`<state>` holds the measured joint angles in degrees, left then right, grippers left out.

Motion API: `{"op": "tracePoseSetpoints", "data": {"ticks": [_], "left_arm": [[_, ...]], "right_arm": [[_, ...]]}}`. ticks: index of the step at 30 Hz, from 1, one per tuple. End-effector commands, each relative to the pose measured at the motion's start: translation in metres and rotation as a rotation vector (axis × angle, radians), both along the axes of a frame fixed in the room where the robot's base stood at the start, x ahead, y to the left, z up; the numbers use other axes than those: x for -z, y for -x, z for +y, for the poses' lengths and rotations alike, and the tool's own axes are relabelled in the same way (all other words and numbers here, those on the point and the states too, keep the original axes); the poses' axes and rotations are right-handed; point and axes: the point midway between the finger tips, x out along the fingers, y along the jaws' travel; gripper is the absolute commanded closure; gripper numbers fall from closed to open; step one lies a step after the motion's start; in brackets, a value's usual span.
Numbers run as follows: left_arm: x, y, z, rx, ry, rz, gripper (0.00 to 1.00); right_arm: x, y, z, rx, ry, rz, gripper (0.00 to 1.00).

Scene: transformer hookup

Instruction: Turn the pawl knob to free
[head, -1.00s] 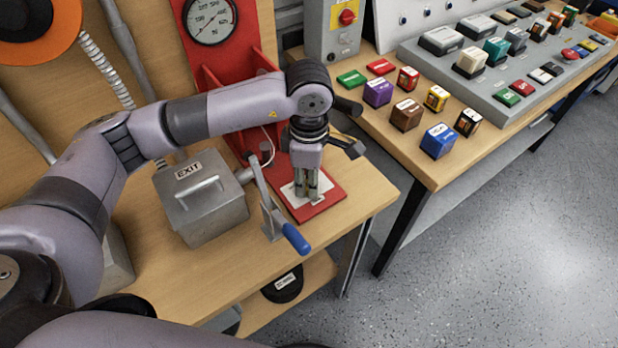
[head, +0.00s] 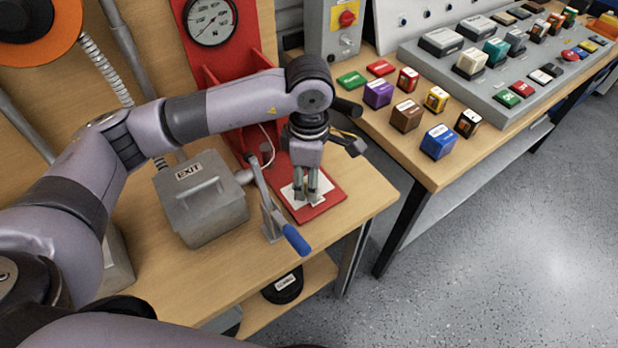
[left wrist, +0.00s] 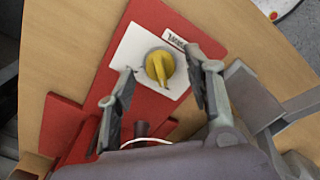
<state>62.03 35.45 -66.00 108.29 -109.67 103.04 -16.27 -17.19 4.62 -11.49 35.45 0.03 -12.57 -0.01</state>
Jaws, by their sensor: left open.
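The pawl knob (left wrist: 160,67) is yellow, with a raised grip bar. It sits on a white plate (left wrist: 132,50) on a red base (left wrist: 140,12) in the left wrist view. In the head view the red base (head: 331,194) lies at the table's right end, and my gripper hides the knob. My left gripper (head: 306,197) points down over the white plate. In the left wrist view its fingers (left wrist: 168,80) are open, one on each side of the knob, and apart from it. My right gripper is not in view.
A crank lever with a blue handle (head: 296,239) stands close beside the red base. A grey box marked EXIT (head: 205,205) is to its left. A red frame with a dial (head: 210,20) rises behind. A second table (head: 375,155) with several coloured blocks is at right.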

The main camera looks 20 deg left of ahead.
Motion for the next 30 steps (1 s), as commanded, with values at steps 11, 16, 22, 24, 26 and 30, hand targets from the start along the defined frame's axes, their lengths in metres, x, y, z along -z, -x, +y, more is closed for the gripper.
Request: {"op": "tracePoseSetpoints", "data": {"ticks": [11, 16, 22, 24, 26, 30], "left_arm": [[-0.077, -0.001, 0.000, 0.001, 0.001, -0.004, 0.53], [-0.102, -0.001, 0.000, 0.000, 0.001, -0.003, 0.53], [-0.111, 0.000, 0.000, 0.000, 0.001, 0.000, 0.53], [-0.112, 0.000, 0.000, 0.000, 0.001, 0.000, 0.53], [-0.112, 0.000, 0.000, 0.000, 0.001, 0.000, 0.53], [-0.112, 0.000, 0.000, 0.000, 0.001, 0.000, 0.53]], "right_arm": [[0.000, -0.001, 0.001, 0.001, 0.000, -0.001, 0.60], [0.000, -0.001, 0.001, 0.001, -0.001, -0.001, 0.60], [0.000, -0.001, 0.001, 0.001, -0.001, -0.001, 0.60], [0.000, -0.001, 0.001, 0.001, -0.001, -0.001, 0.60], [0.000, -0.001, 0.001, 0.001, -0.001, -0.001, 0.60], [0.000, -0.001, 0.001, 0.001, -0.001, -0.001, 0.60]]}}
